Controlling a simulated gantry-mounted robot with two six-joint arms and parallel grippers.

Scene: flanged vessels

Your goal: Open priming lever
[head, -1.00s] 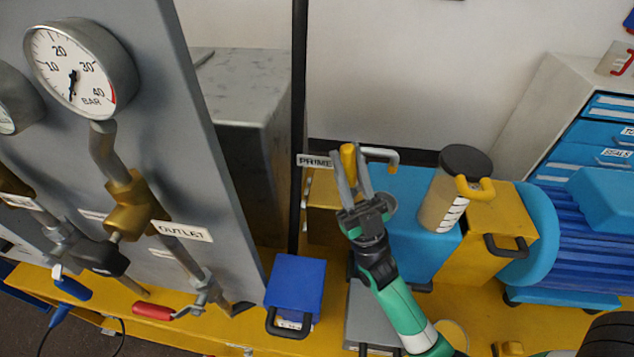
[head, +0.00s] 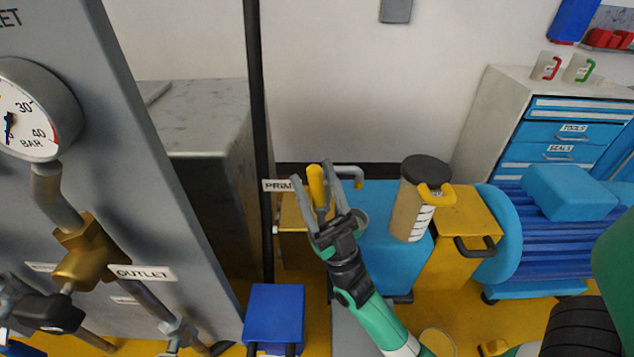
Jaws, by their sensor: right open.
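The priming lever has a yellow grip (head: 316,187) that stands upright near the PRIME label (head: 277,185). My right gripper (head: 317,190) is open, with its two grey fingers on either side of the yellow grip in the head view. I cannot tell whether the fingers touch it. The lever's lower part is hidden behind the gripper. My left gripper is not in view.
A beige jug with a black lid (head: 411,207) stands right of the gripper on the blue and yellow pump unit (head: 468,222). A grey panel with a gauge (head: 30,108) and OUTLET label (head: 142,272) is at left. A blue box (head: 274,315) stands below, and a black post (head: 257,130) rises behind.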

